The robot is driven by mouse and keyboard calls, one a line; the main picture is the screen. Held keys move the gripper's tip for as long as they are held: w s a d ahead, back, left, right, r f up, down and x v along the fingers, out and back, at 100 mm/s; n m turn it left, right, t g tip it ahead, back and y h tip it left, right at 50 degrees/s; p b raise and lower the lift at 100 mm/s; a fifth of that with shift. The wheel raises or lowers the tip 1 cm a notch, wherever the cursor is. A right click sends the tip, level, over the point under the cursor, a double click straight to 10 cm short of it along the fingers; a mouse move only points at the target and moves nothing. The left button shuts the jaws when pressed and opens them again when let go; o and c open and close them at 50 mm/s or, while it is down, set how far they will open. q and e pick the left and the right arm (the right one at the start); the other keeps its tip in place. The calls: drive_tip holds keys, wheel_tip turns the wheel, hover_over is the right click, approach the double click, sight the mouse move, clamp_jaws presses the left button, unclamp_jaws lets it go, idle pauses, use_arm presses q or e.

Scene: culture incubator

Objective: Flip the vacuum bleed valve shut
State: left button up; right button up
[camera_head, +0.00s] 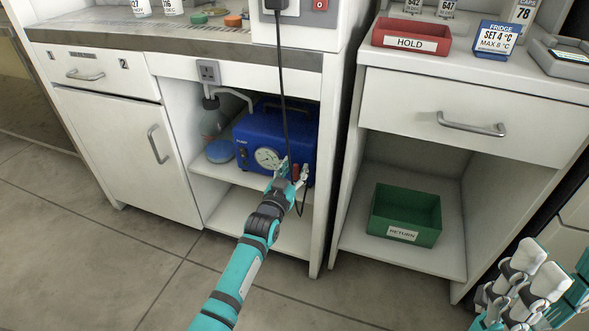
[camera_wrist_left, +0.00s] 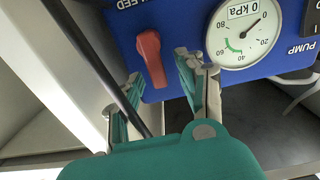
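The blue vacuum pump (camera_head: 290,125) stands on the shelf of the open bay, with a round gauge (camera_head: 267,158) on its front. The red bleed valve lever (camera_wrist_left: 151,58) sits on the pump's face by the partly cut-off BLEED label, beside the gauge (camera_wrist_left: 243,28). My left gripper (camera_head: 293,173) is at the right part of the pump's front. In the left wrist view it is open (camera_wrist_left: 157,76), one finger on each side of the lever's free end; whether either touches cannot be told. My right gripper (camera_head: 522,283) is at the lower right, away from the pump.
The bay's white side wall (camera_wrist_left: 40,80) is close. A green RETURN bin (camera_head: 405,212) stands in the right cabinet. The floor in front is clear.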

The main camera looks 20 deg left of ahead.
use_arm(q)
drive_tip(key=s, duration=1.2)
drive_tip(key=shift+a, duration=0.3)
